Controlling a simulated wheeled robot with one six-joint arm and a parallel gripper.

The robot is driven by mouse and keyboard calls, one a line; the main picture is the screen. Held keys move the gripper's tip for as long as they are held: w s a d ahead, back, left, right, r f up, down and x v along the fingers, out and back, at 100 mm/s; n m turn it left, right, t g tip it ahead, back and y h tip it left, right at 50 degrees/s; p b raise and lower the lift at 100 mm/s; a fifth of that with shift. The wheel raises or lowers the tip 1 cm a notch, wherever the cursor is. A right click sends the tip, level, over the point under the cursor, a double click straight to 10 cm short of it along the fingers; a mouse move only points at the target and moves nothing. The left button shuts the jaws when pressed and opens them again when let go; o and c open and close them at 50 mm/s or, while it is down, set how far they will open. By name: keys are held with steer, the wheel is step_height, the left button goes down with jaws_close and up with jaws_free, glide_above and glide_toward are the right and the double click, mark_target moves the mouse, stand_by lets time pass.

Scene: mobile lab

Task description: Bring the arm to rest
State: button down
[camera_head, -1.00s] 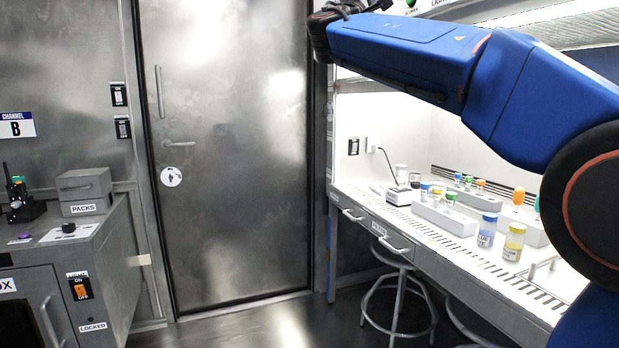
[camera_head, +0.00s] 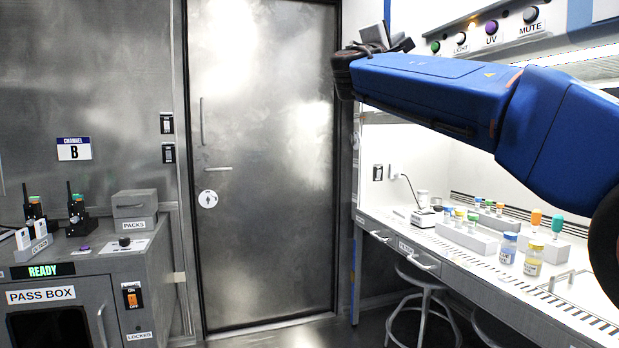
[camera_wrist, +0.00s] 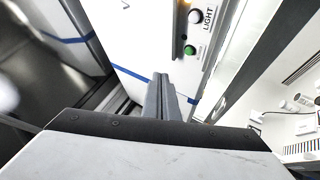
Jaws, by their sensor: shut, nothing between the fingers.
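My blue arm (camera_head: 440,88) reaches in from the right in the head view, its forearm nearly level. Nothing is seen touching the fingers.
The white bench (camera_head: 470,262) on the right holds vials, racks and two labelled jars (camera_head: 507,248). Stools (camera_head: 420,298) stand below it. The pass box (camera_head: 75,290) is at left, with radios and a PACKS box (camera_head: 134,204) on top. Floor before the door (camera_head: 262,180) is clear.

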steer(key=s+d+f+m+g+y, duration=0.25)
steer(key=s+d+f, duration=0.25)
steer(key=f, duration=0.6)
steer(key=s+d+f+m+g+y, duration=0.1)
steer(key=s+d+f+g+y, duration=0.25)
steer(key=f, duration=0.75)
steer(key=s+d+f+m+g, duration=0.15)
steer(key=s+d+f, duration=0.45)
steer(key=f, duration=0.6)
steer(key=s+a+f+m+g+y, duration=0.2)
steer(key=s+f+y, duration=0.1)
steer(key=s+f, duration=0.6)
steer(key=s+a+f+m+g+y, duration=0.2)
steer(key=s+f, duration=0.7)
steer(key=f, duration=0.6)
steer(key=s+a+f+m+g+y, duration=0.2)
steer(key=s+a+f+y, duration=0.1)
steer(key=s+f, duration=0.6)
step_height(320, 180, down, 4)
steer(key=shift+a+r+m+y, duration=0.15)
steer(key=shift+a+m+y, duration=0.15)
steer(key=shift+a, duration=0.1)
